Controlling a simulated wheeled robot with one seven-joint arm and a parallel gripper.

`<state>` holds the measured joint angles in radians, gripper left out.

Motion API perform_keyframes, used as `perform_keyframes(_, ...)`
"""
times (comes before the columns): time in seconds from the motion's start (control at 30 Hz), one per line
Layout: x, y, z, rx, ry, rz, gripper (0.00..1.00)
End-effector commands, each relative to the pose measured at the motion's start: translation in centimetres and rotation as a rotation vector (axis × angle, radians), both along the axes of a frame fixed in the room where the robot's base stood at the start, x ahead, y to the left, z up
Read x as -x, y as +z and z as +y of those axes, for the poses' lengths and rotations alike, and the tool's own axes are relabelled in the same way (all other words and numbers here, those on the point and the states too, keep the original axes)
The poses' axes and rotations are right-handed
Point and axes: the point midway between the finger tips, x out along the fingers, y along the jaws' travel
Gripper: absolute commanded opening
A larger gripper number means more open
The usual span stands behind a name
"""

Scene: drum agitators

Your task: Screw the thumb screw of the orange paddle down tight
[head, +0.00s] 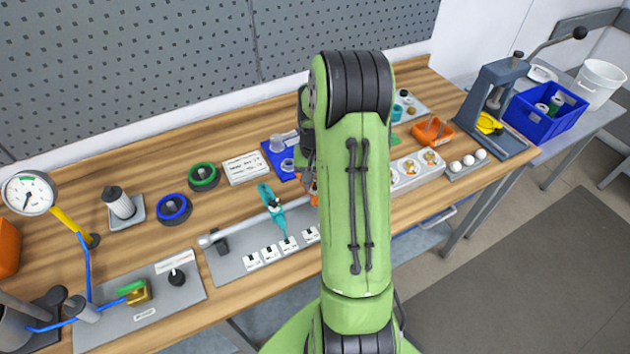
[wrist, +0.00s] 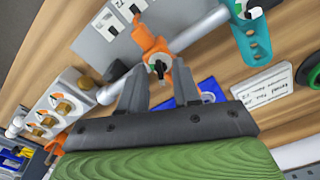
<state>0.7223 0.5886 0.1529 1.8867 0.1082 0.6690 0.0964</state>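The orange paddle (wrist: 150,40) sits on a silver shaft (wrist: 202,28) in the wrist view. My gripper (wrist: 158,72) is open, with one finger on each side of the thumb screw. Gaps show between the fingers and the screw; I cannot tell the height between them. A teal paddle (head: 272,205) is on the same shaft.
The shaft lies above a grey plate (head: 230,262) with small white labels. A blue tray (head: 277,163), a white card (head: 245,168) and a white holder with knobs (head: 418,172) stand nearby. A green-handled valve (head: 135,291) and a gauge (head: 30,193) are at the left.

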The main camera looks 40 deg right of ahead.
Motion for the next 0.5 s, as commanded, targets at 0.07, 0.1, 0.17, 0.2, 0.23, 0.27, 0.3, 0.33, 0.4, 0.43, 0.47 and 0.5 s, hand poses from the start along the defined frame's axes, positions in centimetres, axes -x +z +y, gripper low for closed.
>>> perform_keyframes(0.07,0.01,-0.35,0.01,0.000,0.000,0.000,0.32)
perform_keyframes(0.1,0.00,-0.39,0.00,0.001,0.000,-0.001,0.32)
perform_keyframes(0.17,-0.01,-0.38,-0.01,0.001,0.000,-0.001,0.32)
perform_keyframes(0.2,-0.01,-0.36,-0.01,0.001,0.000,-0.001,0.32)
perform_keyframes(0.23,-0.01,-0.35,-0.01,0.001,0.000,-0.001,0.32)
perform_keyframes(0.27,-0.01,-0.35,-0.01,0.001,0.000,-0.001,0.32)
perform_keyframes(0.3,-0.01,-0.34,-0.01,0.001,0.000,-0.001,0.27)
perform_keyframes(0.33,-0.01,-0.33,-0.01,0.001,0.000,-0.001,0.23)
perform_keyframes(0.4,-0.01,-0.33,0.00,0.001,0.000,-0.001,0.12)
perform_keyframes(0.43,-0.01,-0.32,0.01,0.000,0.000,0.000,0.07)
perform_keyframes(0.47,-0.01,-0.32,0.00,0.000,0.000,0.000,0.03)
perform_keyframes(0.5,-0.01,-0.31,0.00,0.000,0.000,0.000,0.00)
